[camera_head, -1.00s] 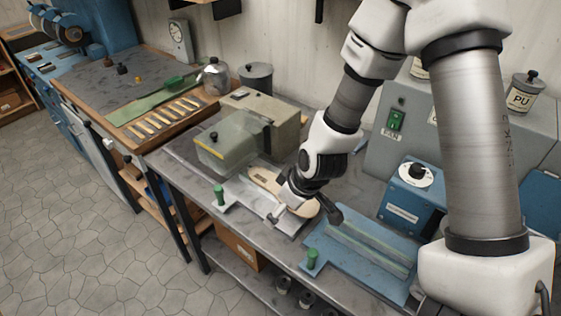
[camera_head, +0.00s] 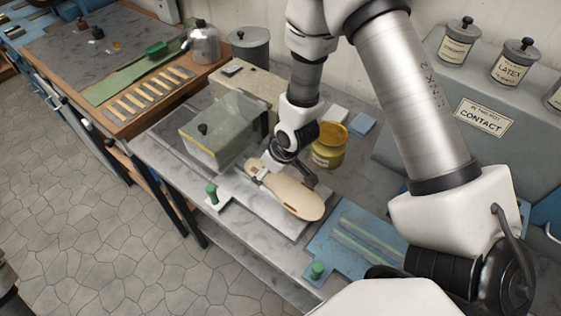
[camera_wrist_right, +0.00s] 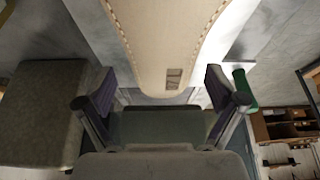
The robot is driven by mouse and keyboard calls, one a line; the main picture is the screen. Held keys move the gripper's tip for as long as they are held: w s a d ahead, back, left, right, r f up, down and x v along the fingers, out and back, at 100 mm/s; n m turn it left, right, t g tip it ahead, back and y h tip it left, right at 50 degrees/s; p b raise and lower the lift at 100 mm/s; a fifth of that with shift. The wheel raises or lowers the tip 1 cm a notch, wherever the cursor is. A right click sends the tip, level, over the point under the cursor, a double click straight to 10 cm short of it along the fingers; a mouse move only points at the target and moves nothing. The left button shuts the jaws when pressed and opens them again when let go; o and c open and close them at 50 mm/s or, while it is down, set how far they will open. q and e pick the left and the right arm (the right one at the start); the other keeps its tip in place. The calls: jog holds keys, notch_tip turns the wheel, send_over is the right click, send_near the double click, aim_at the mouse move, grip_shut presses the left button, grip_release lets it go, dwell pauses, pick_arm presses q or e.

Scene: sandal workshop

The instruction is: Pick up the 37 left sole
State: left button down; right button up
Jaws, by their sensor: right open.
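A pale tan sole (camera_head: 292,195) lies on a light metal plate (camera_head: 262,212) on the bench, its wide rounded end toward the lower right. In the right wrist view the sole (camera_wrist_right: 165,35) shows a stitched edge and a small dark mark near its end, too small to read. My right gripper (camera_head: 263,172) is at the sole's upper-left end in the head view. In the wrist view my right gripper (camera_wrist_right: 160,92) is open, one finger on each side of the sole's end, with gaps between. My left gripper is not in view.
A clear-covered box (camera_head: 215,135) stands left of the sole, and a yellow tin (camera_head: 330,146) behind it. A green-knobbed peg (camera_head: 212,192) rises by the plate's left corner. A blue plate (camera_head: 350,240) with strips lies to the right.

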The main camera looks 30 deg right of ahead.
jog(key=shift+s+a+r, duration=0.1)
jog(key=shift+s+r, duration=0.05)
jog(key=shift+s, duration=0.05)
jog(key=shift+c, duration=0.7)
jog(key=shift+s+a, duration=0.1)
jog(key=c, duration=1.2)
jog(key=shift+o, duration=0.2)
